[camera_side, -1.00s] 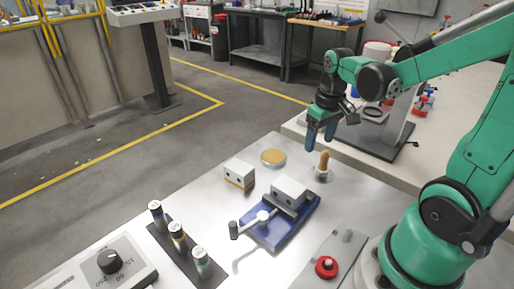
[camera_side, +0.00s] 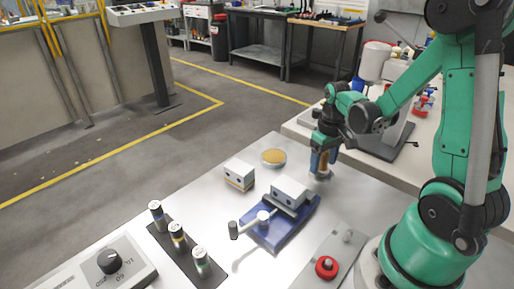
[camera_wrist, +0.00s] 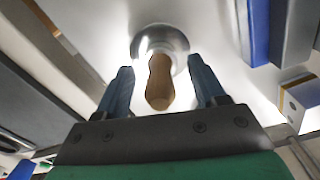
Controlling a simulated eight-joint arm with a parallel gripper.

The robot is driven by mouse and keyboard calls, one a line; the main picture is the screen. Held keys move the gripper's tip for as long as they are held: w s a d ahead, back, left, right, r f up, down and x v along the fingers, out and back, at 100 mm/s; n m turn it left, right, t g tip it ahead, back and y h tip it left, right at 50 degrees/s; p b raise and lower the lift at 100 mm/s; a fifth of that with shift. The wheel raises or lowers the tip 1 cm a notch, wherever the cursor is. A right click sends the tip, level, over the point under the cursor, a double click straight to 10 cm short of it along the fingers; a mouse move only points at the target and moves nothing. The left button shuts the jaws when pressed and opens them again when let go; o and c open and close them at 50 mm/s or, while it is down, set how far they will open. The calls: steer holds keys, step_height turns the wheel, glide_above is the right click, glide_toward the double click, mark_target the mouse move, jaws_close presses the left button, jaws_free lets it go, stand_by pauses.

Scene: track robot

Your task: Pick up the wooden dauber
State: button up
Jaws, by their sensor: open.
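The wooden dauber (camera_wrist: 160,82) stands upright in a round, shiny metal holder (camera_wrist: 172,38). In the wrist view its light brown handle lies between the two blue fingers of my gripper (camera_wrist: 163,85), with a gap on each side. In the side view my gripper (camera_side: 322,164) is lowered around the dauber at the right rear of the metal table, and the fingers hide most of the handle. The metal holder (camera_side: 320,174) shows just below the fingertips. My gripper is open and holds nothing.
A blue vise (camera_side: 279,227) with a pale block (camera_side: 290,191) stands in front of the dauber. Left of it are a white block (camera_side: 239,173) and a round dish (camera_side: 273,157). Several small bottles (camera_side: 178,237) stand at the front left, and a red button (camera_side: 327,267) lies at the front.

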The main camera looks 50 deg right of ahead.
jaws_close()
steer(key=shift+r, duration=0.1)
step_height(320, 180, up, 20)
stand_by(0.8)
